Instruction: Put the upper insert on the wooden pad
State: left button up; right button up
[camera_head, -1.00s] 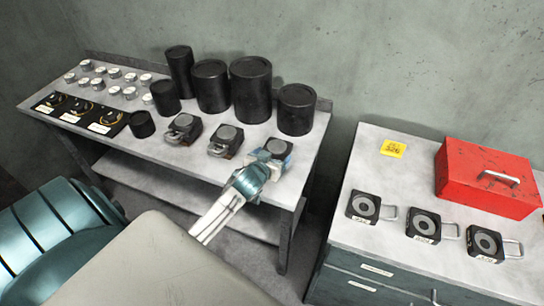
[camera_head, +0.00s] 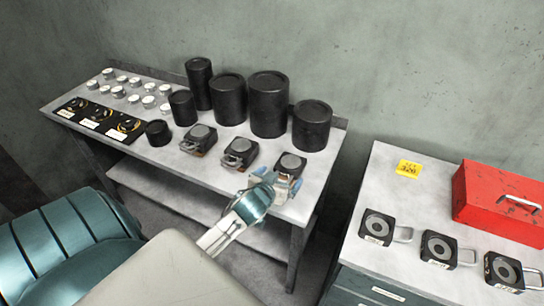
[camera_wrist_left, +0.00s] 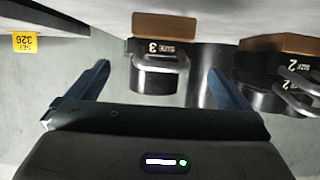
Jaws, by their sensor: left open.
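The rightmost black insert (camera_head: 291,164) with a round grey top sits near the front right corner of the left table. In the left wrist view, which is upside down, this insert (camera_wrist_left: 150,48) is marked SIZE 3 and rests on a brown wooden pad (camera_wrist_left: 165,24). Its grey handle (camera_wrist_left: 160,64) faces my gripper. My left gripper (camera_head: 279,179) is open in front of it, with one blue finger to each side and a gap to both. Two similar inserts (camera_head: 239,152) (camera_head: 199,138) stand to its left. My right gripper is not in view.
Several black cylinders (camera_head: 268,105) stand behind the inserts. Small silver pieces and black panels (camera_head: 100,118) lie at the left. The right cabinet (camera_head: 372,192) carries a red toolbox (camera_head: 480,205), a yellow tag (camera_head: 408,168) and black ring-faced blocks (camera_head: 377,227). A gap separates both.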

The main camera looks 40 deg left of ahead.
pick_arm(q)
jog(key=b+v, duration=0.1)
jog(key=v, duration=0.6)
jog(key=shift+c, duration=0.2)
dwell(1.1)
